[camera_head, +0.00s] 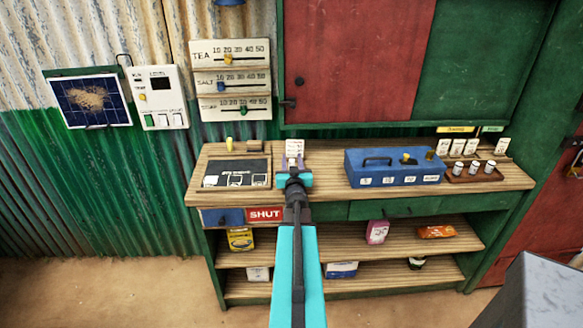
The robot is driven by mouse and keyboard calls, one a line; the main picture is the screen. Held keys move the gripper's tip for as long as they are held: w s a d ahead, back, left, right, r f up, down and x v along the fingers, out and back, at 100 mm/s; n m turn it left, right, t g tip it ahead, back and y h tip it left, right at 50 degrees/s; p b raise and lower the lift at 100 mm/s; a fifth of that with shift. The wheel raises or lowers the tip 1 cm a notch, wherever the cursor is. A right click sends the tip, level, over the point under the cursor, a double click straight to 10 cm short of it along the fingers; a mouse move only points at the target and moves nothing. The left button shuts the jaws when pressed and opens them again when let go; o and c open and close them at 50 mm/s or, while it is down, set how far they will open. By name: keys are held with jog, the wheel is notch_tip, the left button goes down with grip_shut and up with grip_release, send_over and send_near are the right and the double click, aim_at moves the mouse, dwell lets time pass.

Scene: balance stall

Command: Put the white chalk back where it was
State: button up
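My gripper (293,161) is over the front middle of the wooden counter (325,185). I cannot make out a white chalk for certain in this view. A dark slate board (228,166) with several white cards along its front edge lies on the counter left of my gripper. Behind it are a small yellow piece (229,144) and a brownish block (256,147).
Right of my gripper is a blue box (376,171) with a handle. Beyond it is a brown tray (463,180) with several small white-topped pieces. Slider boards (229,80) hang on the wall. Goods stand on the shelves (350,251) below.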

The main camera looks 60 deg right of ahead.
grip_shut()
jog(key=shift+r, duration=0.15)
